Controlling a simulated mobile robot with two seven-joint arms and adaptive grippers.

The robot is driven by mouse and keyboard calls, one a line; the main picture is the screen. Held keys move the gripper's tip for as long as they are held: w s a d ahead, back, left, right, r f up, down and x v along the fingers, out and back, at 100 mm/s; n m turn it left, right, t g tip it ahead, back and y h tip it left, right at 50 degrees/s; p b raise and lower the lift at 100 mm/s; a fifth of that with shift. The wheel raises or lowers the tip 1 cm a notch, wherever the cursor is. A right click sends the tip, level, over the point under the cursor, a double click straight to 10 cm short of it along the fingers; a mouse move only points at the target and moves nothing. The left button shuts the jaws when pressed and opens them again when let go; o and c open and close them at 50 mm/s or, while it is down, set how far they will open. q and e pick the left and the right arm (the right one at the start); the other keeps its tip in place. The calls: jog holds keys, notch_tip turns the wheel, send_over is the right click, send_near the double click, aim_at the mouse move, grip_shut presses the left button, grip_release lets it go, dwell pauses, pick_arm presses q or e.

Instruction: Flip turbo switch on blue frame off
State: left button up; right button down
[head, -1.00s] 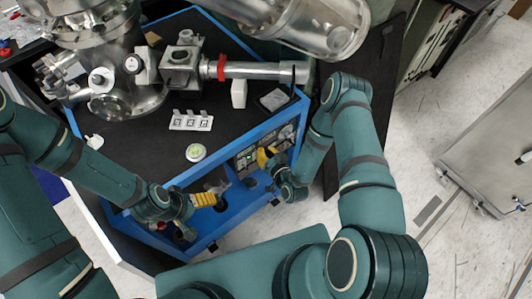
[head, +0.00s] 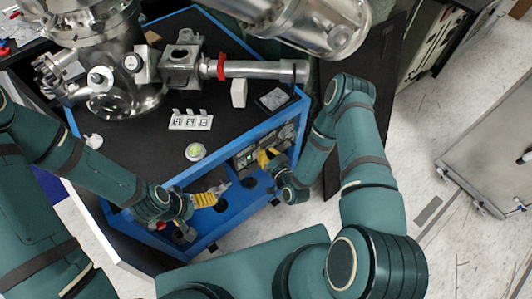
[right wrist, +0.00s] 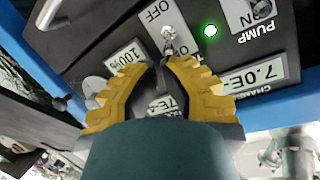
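The blue frame (head: 228,222) holds a dark control panel (right wrist: 100,30) with labels seen upside down. In the right wrist view a small silver toggle switch (right wrist: 168,36) sits beside an OFF label (right wrist: 157,13); I cannot read a turbo label on it. My right gripper (right wrist: 164,62) has its yellow fingertips a little apart, just below this switch; I cannot tell whether they touch it. The right gripper also shows at the panel in the head view (head: 268,158). My left gripper (head: 219,190) is near the frame's lower left front; its finger gap is unclear.
A lit green lamp (right wrist: 210,30) sits beside the PUMP label (right wrist: 257,40). A 100% display (right wrist: 125,56) and a 7.0E display (right wrist: 255,78) are close to the fingers. A steel vacuum chamber (head: 95,55) stands on the black tabletop (head: 225,125).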

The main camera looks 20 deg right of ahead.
pick_arm(q)
jog(key=shift+f+b, duration=0.35)
pick_arm(e)
jog(key=shift+s+f, duration=0.2)
jog(key=shift+f, duration=0.15)
pick_arm(q)
jog(key=shift+w+f+b, duration=0.2)
jog(key=shift+f+b, duration=0.25)
jog(key=shift+f, duration=0.05)
pick_arm(e)
jog(key=shift+s+d+f, duration=0.15)
jog(key=shift+s+f, duration=0.05)
jog(key=shift+f, duration=0.25)
pick_arm(q)
jog(key=shift+s+f, duration=0.1)
pick_arm(e)
jog(key=shift+f, duration=0.15)
